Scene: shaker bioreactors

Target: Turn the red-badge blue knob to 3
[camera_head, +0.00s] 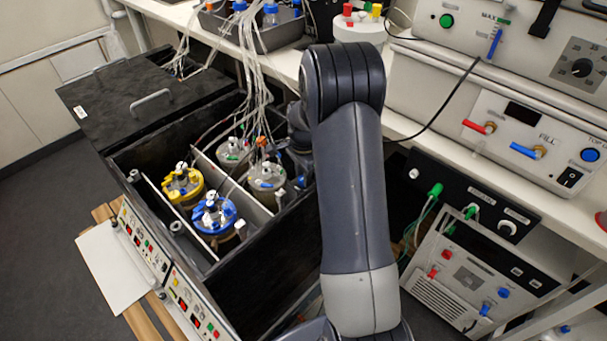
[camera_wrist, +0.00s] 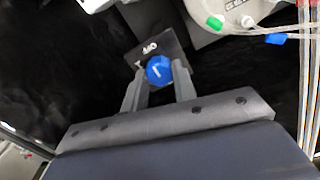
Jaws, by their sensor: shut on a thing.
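The blue knob (camera_wrist: 159,69) shows in the wrist view, with a white pointer line on its face. It sits on a small dark plate (camera_wrist: 172,46) with white marks, which look like OFF but are too small to read surely. My gripper (camera_wrist: 157,80) is shut on the knob, with one grey finger on each side. I cannot make out a 3 or a red badge beside it. In the head view my arm and the box wall hide the knob and my fingertips.
A black open box holds a yellow-topped vessel (camera_head: 183,184), a blue-topped vessel (camera_head: 214,213) and others, with many thin tubes (camera_head: 252,60) rising from them. In the wrist view a vessel lid (camera_wrist: 222,12) and clear tubes (camera_wrist: 306,70) are close on the right.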

